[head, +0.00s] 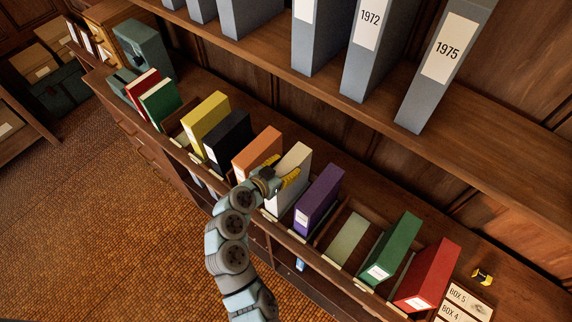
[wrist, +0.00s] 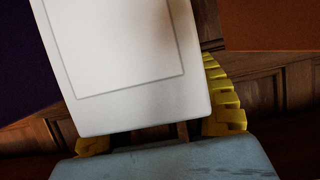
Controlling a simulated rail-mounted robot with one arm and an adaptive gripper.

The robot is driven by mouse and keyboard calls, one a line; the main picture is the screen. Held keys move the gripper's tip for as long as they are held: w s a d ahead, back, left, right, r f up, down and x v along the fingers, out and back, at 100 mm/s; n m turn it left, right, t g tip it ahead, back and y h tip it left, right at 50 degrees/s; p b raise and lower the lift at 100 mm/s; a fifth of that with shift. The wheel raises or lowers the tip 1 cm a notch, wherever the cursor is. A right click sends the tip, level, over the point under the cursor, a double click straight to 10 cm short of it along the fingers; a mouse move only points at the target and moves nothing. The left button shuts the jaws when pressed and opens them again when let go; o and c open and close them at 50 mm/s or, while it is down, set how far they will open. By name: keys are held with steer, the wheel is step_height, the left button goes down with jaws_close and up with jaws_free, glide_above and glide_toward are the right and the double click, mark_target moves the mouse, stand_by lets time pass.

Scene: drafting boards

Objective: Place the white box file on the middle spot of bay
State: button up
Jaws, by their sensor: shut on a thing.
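The white box file (head: 293,170) is upright between the orange box file (head: 256,152) and the purple box file (head: 318,199) in the long row on the lower shelf. My gripper (head: 281,170) is shut on it, with yellow fingers on both sides. In the wrist view, the white box file (wrist: 130,60) fills the middle between the yellow fingers (wrist: 224,100). I cannot tell whether its base rests on the shelf; its lower part is partly hidden by my gripper. The bay's wooden front rail (head: 320,262) runs below the files.
A pale green empty spot (head: 348,237) lies between the purple file and a green file (head: 392,245). A red file (head: 429,273) stands at the right end. Yellow (head: 206,121) and black (head: 229,140) files stand left. An upper shelf (head: 330,90) with grey files overhangs behind.

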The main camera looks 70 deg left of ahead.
steer(key=shift+f, duration=0.2)
steer(key=o, duration=1.2)
steer(key=shift+f, duration=0.1)
steer(key=b+v, duration=0.4)
steer(key=v, duration=0.8)
steer(key=shift+w, duration=0.1)
